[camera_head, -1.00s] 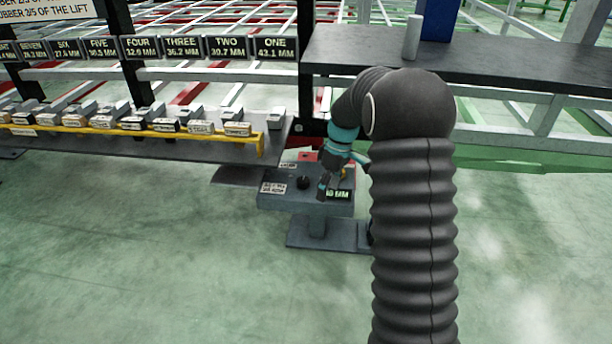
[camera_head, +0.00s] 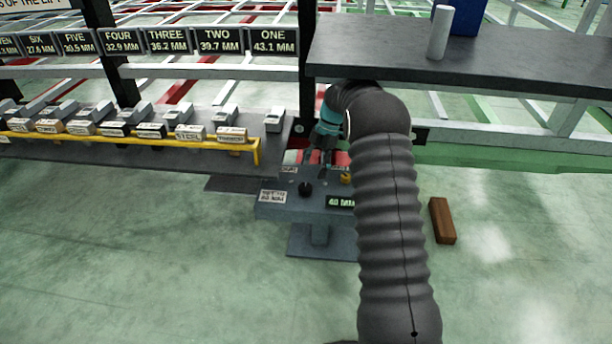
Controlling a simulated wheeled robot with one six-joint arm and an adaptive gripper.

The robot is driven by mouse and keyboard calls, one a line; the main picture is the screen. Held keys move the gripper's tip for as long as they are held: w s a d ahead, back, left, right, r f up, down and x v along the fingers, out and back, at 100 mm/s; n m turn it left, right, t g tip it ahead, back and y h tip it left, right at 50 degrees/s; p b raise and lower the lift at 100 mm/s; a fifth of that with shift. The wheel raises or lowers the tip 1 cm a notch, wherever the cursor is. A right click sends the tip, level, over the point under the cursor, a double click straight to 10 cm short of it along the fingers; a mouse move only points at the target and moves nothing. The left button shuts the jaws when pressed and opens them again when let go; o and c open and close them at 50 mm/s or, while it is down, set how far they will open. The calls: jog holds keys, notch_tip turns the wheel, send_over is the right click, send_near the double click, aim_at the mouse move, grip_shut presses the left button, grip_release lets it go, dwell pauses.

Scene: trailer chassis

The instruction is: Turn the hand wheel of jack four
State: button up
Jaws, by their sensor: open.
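My gripper (camera_head: 319,162) is open and appears empty. It points down over the back part of a grey control pedestal (camera_head: 275,210), near its red-marked rear edge; I cannot tell whether it touches. The pedestal bears a black knob (camera_head: 305,189), a yellow knob (camera_head: 346,178) partly beside my arm, and a green-lit display (camera_head: 341,202) that seems to read 40 MM. The sign for jack four (camera_head: 123,41) reads FOUR 32.9 MM. I cannot make out a hand wheel belonging to jack four.
A yellow rail (camera_head: 200,139) with several labelled grey blocks runs along the left bench. A dark shelf (camera_head: 500,55) with a grey cylinder (camera_head: 439,32) stands at right. A brown block (camera_head: 442,220) lies on the floor. The front floor is clear.

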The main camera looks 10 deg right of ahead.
aim_at(306, 187)
jog(key=x, duration=0.4)
jog(key=w+b+x, duration=0.1)
jog(key=x, duration=0.1)
jog(key=shift+s+a+f+n, duration=0.2)
jog(key=shift+a+f+n, duration=0.1)
jog(key=shift+f, duration=0.35)
jog(key=c, duration=1.2)
